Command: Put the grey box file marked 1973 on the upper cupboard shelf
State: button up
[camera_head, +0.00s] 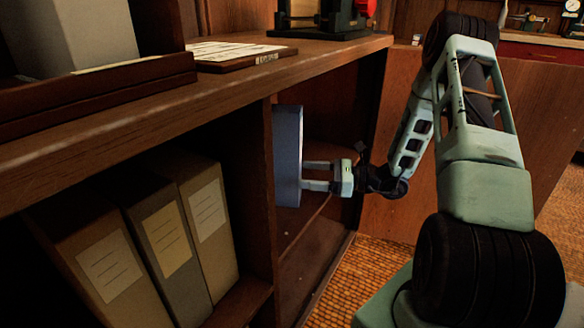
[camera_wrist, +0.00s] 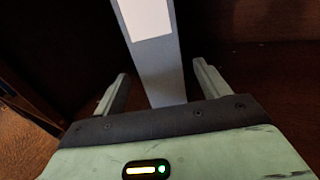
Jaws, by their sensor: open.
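A blue-grey box file (camera_head: 288,155) stands upright in the right-hand cupboard compartment. No 1973 marking can be read on it. My gripper (camera_head: 305,175) is at its right side, with the fingertips at its edge. In the wrist view the grey file (camera_wrist: 165,75) with a white label stands between the two open fingers of my gripper (camera_wrist: 162,68), with a gap visible on each side. The file's far side is hidden in the dark compartment.
Several label-bearing box files (camera_head: 165,243) lean in the left compartment. An upright divider (camera_head: 259,180) separates the compartments. The wooden top (camera_head: 190,95) carries a board with papers (camera_head: 225,50) and a dark device (camera_head: 325,15). Woven floor (camera_head: 385,260) lies at right.

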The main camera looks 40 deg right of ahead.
jog(key=shift+p+v, duration=0.45)
jog(key=shift+v, duration=1.65)
